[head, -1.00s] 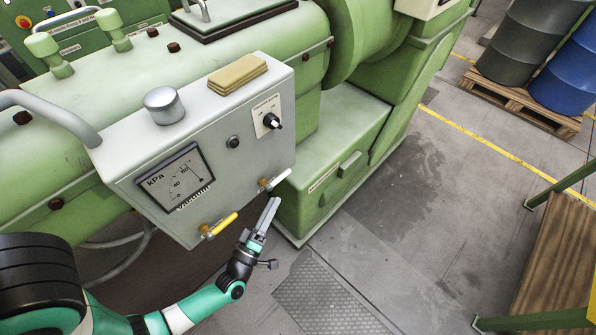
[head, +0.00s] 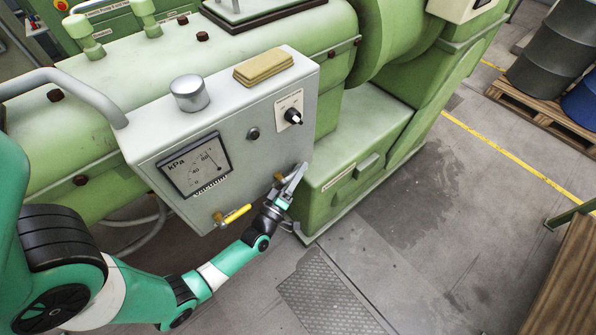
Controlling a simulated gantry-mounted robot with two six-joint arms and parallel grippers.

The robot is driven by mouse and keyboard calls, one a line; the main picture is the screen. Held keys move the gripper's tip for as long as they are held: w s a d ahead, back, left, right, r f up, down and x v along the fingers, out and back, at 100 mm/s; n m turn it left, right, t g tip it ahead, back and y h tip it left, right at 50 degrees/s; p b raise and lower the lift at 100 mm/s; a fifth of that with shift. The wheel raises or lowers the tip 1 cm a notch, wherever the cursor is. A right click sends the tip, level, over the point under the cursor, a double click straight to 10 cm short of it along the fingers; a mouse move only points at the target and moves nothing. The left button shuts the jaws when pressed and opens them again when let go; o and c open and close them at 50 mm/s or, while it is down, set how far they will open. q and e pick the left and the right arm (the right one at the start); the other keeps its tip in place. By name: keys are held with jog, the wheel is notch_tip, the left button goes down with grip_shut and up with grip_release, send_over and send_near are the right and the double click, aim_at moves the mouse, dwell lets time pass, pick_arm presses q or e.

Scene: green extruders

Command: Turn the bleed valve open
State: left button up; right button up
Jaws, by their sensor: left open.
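A grey vacuum gauge box (head: 235,150) hangs on the green machine, with two small valves along its lower edge. One valve has a yellow lever (head: 236,215), pointing right and slightly up. The other, a small brass valve (head: 279,177) near the lower right corner, is partly hidden by my left gripper (head: 297,172). I cannot read which of them is labelled as the bleed valve. My left gripper is open, its fingers pointing up and right beside the brass valve's handle; I cannot tell whether they touch it. My right gripper is not in view.
The box carries a kPa dial (head: 195,165), a black knob (head: 293,116), a grey cap (head: 189,94) and a yellow pad (head: 263,67). A wooden-topped bench (head: 566,285) stands at lower right. Drums stand on a pallet (head: 540,115). The floor between is clear.

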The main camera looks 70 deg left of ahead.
pick_arm(q)
grip_shut()
dwell(1.4)
